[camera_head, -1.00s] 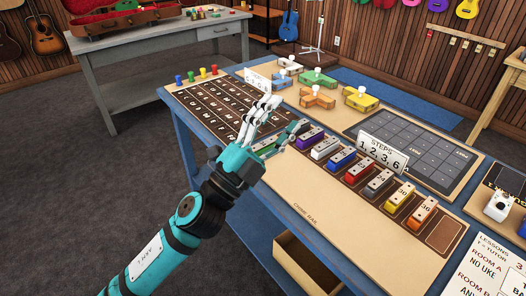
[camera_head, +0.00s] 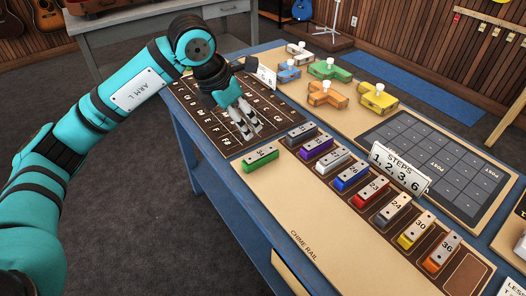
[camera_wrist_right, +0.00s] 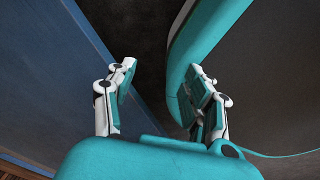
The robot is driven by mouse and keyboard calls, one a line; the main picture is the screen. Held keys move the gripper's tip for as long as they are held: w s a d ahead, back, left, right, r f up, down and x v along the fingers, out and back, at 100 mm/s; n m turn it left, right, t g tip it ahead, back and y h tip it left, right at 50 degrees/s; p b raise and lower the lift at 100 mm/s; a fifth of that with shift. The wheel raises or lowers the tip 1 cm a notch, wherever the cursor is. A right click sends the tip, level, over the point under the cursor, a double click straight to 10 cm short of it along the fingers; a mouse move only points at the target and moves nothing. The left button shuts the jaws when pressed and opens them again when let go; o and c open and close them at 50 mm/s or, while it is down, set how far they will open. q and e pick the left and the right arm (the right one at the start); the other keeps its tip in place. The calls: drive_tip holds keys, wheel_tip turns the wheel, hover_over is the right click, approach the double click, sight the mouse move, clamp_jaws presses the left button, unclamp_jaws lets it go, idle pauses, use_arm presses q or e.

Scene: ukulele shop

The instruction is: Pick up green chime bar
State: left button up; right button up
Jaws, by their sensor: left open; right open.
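The green chime bar (camera_head: 260,159) lies on the bare tan left end of the chime rail (camera_head: 333,232), apart from the row of other bars. My left gripper (camera_head: 252,128) is open and empty above the dark lettered board (camera_head: 199,102), just behind the green bar and not touching it. My right gripper (camera_wrist_right: 160,85) is open and empty in the right wrist view; no bar shows between its fingers.
Grey (camera_head: 300,134), purple (camera_head: 316,148), white, blue, red and other bars sit in dark slots to the right. A "STEPS" card (camera_head: 401,171) stands behind them. Coloured blocks (camera_head: 326,94) are at the back. The rail's front is clear.

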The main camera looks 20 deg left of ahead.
use_arm(q)
approach(260, 153)
drive_tip(key=shift+d+f, duration=0.35)
drive_tip(key=shift+d, duration=0.1)
drive_tip(key=x, duration=0.3)
drive_tip(key=shift+r+p, duration=0.1)
drive_tip(key=shift+p, duration=0.25)
drive_tip(key=shift+w+d+f, duration=0.1)
drive_tip(key=shift+w+f, duration=0.15)
drive_tip(key=shift+f, duration=0.6)
drive_tip(key=p+x, duration=0.1)
drive_tip(key=x, duration=0.3)
drive_tip(key=shift+w+f, duration=0.15)
drive_tip(key=shift+f, duration=0.3)
use_arm(e)
drive_tip(key=shift+g, duration=0.3)
drive_tip(key=s, duration=0.1)
drive_tip(key=s+r, duration=0.1)
drive_tip(key=s, duration=0.1)
drive_tip(key=shift+s+r, duration=0.25)
drive_tip(key=shift+s, duration=0.15)
drive_tip(key=shift+w, duration=0.2)
use_arm(q)
drive_tip(key=shift+f, duration=0.1)
use_arm(e)
drive_tip(key=shift+w+f, duration=0.2)
drive_tip(key=shift+w, duration=0.05)
